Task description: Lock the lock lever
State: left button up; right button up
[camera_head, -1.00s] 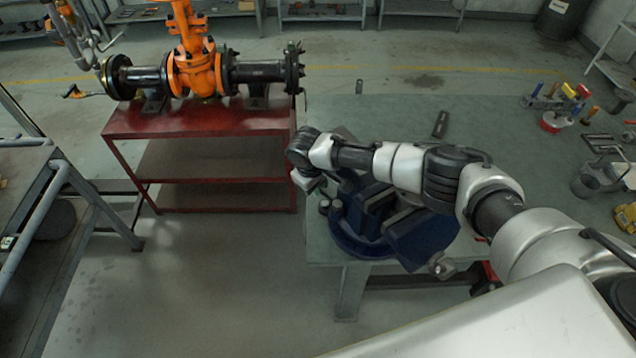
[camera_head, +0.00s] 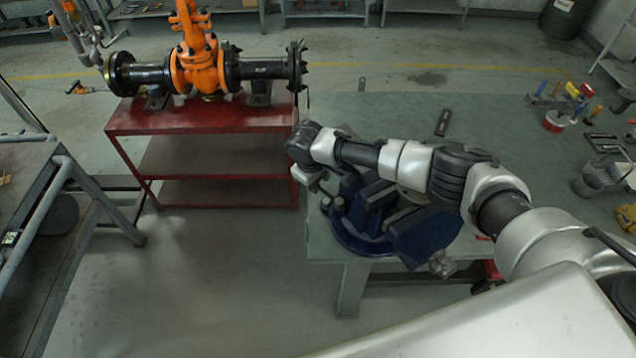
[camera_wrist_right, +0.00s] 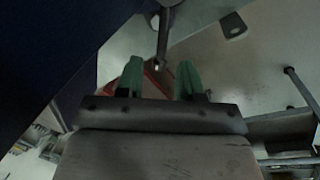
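A blue bench vise (camera_head: 425,238) sits at the left front corner of the green-grey table, partly behind my right arm. In the right wrist view, a thin grey metal bar (camera_wrist_right: 164,38) comes down from the top and ends just ahead of the fingertips, in line with the gap. It may be the lock lever; I cannot tell for sure. My right gripper (camera_wrist_right: 159,72) has two green-padded fingers, apart with nothing between them. In the head view the right gripper (camera_head: 308,178) is small and partly hidden at the vise's left side. My left gripper is out of view.
A red stand (camera_head: 200,120) carries an orange gate valve (camera_head: 197,68) on a black pipe, left of the table. Tools and containers lie at the table's right side. A dark blue surface (camera_wrist_right: 50,50) fills the wrist view's upper left, close to the fingers.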

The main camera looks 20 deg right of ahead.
notch_tip(320, 180, up, 9)
jog(key=s+a+b, duration=0.1)
jog(key=shift+a, duration=0.25)
jog(key=shift+f, duration=0.1)
